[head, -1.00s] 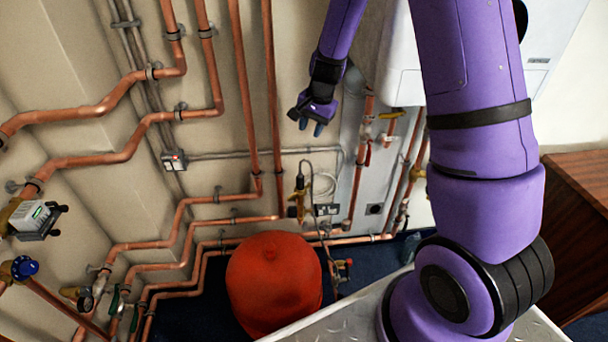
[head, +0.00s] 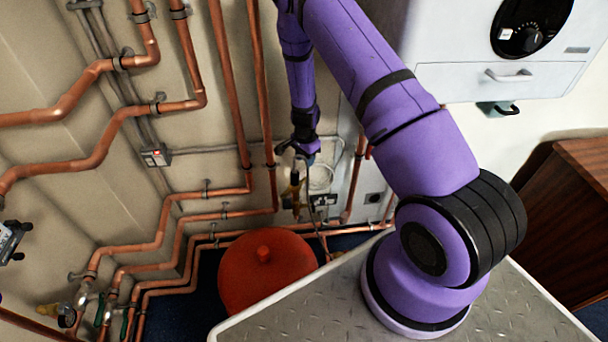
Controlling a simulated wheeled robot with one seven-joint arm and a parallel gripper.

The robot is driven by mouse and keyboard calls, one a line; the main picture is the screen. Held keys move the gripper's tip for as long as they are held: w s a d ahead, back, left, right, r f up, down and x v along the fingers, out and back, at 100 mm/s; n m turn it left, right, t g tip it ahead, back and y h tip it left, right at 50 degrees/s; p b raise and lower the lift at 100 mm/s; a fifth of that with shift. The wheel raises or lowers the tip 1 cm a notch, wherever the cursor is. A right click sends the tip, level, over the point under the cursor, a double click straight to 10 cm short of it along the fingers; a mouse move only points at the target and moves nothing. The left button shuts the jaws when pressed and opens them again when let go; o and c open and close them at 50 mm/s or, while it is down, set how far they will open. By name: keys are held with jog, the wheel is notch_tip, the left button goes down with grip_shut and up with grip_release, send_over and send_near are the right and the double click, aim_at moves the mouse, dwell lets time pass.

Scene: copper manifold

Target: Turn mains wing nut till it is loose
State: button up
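A wing nut cannot be made out for certain in the head view. A small brass fitting (head: 292,190) stands by the wall among the pipes, with a thin cable or hose beside it. My gripper (head: 298,152) points down just above this fitting, close to the wall. The picture is too small to tell whether the gripper touches it. The fingers are small and dark here, so their opening cannot be read.
A red rounded vessel (head: 255,285) stands on the floor below my gripper. Copper pipes (head: 140,262) run along the wall at left. A white boiler (head: 450,60) hangs at upper right, and a brown wooden cabinet (head: 570,210) stands at right.

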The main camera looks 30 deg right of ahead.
notch_tip(320, 180, down, 10)
jog(key=shift+r, duration=0.15)
dwell(0.3)
grip_shut()
